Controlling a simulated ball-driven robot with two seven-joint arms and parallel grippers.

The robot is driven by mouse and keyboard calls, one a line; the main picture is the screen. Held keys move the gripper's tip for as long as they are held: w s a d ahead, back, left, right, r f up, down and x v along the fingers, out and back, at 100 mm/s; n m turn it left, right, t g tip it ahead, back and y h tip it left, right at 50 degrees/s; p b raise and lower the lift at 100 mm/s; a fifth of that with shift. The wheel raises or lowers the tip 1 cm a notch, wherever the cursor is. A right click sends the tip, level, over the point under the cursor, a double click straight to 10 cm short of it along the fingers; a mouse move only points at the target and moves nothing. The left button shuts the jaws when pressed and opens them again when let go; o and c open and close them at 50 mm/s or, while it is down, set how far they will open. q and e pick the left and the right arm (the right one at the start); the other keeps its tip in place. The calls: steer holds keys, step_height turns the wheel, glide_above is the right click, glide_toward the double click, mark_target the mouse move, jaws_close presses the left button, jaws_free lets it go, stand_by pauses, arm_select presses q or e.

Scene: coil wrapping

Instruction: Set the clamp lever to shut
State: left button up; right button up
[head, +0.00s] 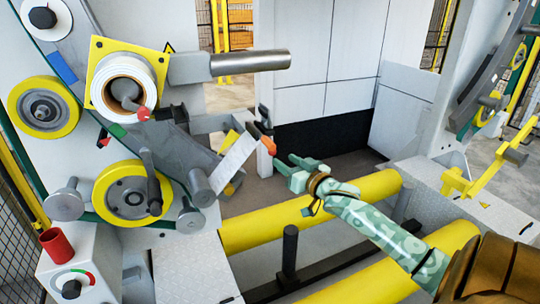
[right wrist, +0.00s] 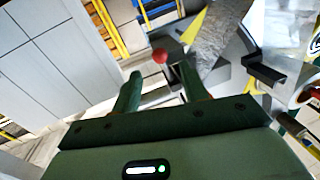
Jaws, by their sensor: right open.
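The lever with a red ball knob (right wrist: 160,56) shows in the right wrist view, just beyond the gap between my fingertips. In the head view a small dark lever with an orange-red end (head: 267,128) stands up at the end of the machine's bracket; it appears to be the same one. My right gripper (head: 286,161) is a little to the right of and below it, fingers spread and apart from it. In the right wrist view this gripper (right wrist: 159,71) is open and empty. The lever's base is partly hidden. My left gripper is not in view.
The wrapping ring with yellow rollers (head: 130,195) and a white tape roll (head: 122,85) stands at left. A pale strip (head: 235,160) hangs near the lever. Yellow bars (head: 300,215) run below my right arm. A control box with a dial (head: 71,289) is at lower left.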

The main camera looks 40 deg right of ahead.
mark_target(275, 153)
steer(key=w, duration=0.2)
steer(key=w+b, duration=0.1)
steer(key=w, duration=0.2)
steer(key=w+d, duration=0.1)
steer(key=w, duration=0.1)
steer(key=shift+w+b, duration=0.3)
steer(key=shift+w, duration=0.05)
jaws_close()
